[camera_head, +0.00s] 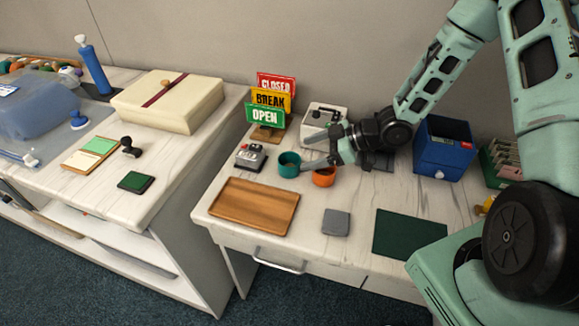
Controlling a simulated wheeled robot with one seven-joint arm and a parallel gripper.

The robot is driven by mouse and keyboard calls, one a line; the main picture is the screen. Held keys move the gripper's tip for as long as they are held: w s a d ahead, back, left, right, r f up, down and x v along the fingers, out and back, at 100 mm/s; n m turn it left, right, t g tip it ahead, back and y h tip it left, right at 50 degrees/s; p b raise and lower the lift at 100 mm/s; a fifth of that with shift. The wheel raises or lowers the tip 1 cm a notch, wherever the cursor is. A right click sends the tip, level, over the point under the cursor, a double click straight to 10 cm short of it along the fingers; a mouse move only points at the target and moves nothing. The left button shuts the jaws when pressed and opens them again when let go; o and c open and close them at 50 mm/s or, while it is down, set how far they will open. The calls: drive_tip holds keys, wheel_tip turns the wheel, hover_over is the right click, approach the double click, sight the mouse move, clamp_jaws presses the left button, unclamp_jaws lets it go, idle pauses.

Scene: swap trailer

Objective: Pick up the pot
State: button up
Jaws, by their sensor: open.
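Two small round pots stand on the right-hand white desk. One is a teal pot (289,165) and the other an orange pot (323,178) just to its right. My gripper (323,162) is low over the desk, open, with its fingers pointing left and down. One finger reaches toward the right side of the teal pot. The other parts of the gripper are above and behind the orange pot and hide its upper edge. Whether a finger touches either pot cannot be told. Nothing is seen held between the fingers.
A wooden tray (254,207), a grey square (336,223) and a green mat (408,235) lie in front. A grey device (250,157) stands left of the teal pot. Coloured signs (270,98), a white machine (322,118) and a blue box (443,150) stand behind.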

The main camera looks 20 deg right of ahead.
sight(294, 158)
drive_tip(key=shift+p+x, duration=0.3)
drive_tip(key=shift+x, duration=2.5)
drive_tip(key=shift+d+f, duration=0.1)
drive_tip(key=c, duration=1.1)
